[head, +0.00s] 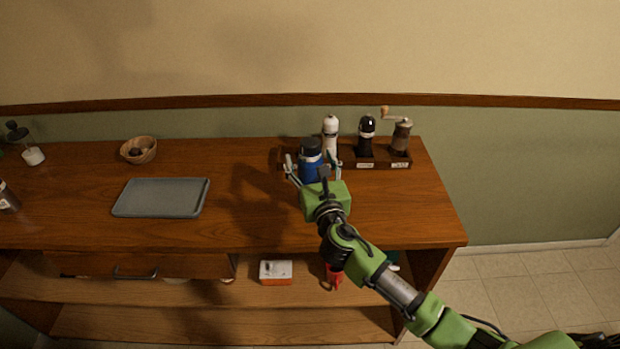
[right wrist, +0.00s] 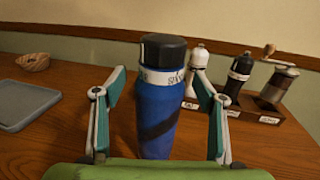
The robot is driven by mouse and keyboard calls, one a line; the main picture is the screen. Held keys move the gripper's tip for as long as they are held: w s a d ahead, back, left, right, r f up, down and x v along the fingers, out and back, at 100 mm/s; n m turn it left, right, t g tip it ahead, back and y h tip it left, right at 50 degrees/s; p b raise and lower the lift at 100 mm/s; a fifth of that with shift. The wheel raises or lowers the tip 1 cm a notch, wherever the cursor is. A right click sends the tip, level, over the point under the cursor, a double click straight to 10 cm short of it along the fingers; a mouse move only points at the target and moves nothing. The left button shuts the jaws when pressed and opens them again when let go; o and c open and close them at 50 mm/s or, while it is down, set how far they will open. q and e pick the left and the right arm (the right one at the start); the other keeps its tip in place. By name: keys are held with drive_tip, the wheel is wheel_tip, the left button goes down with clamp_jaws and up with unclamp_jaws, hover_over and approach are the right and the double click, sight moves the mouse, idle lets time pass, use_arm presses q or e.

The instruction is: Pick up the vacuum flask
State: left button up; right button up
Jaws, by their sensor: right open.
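The vacuum flask (head: 311,165) is blue with a black lid and a pale band. It stands upright on the wooden counter, and the right wrist view shows it close up (right wrist: 157,112). My right gripper (head: 313,163) is open, with one finger on each side of the flask. In the right wrist view the fingers (right wrist: 160,88) stand apart from the flask, with a gap on both sides. A dark shadow falls across the flask's body. My left gripper is not in view.
A wooden rack (head: 375,162) with a white mill (head: 330,134), a black mill (head: 366,136) and a crank grinder (head: 401,138) stands close behind and right of the flask. A grey tray (head: 161,198) and wooden bowl (head: 139,150) lie left. The counter's front middle is clear.

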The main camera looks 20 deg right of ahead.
drive_tip(key=shift+w, duration=0.35)
drive_tip(key=shift+c, duration=0.5)
clamp_jaws()
drive_tip(key=shift+r, duration=0.1)
drive_tip(key=shift+r, duration=0.1)
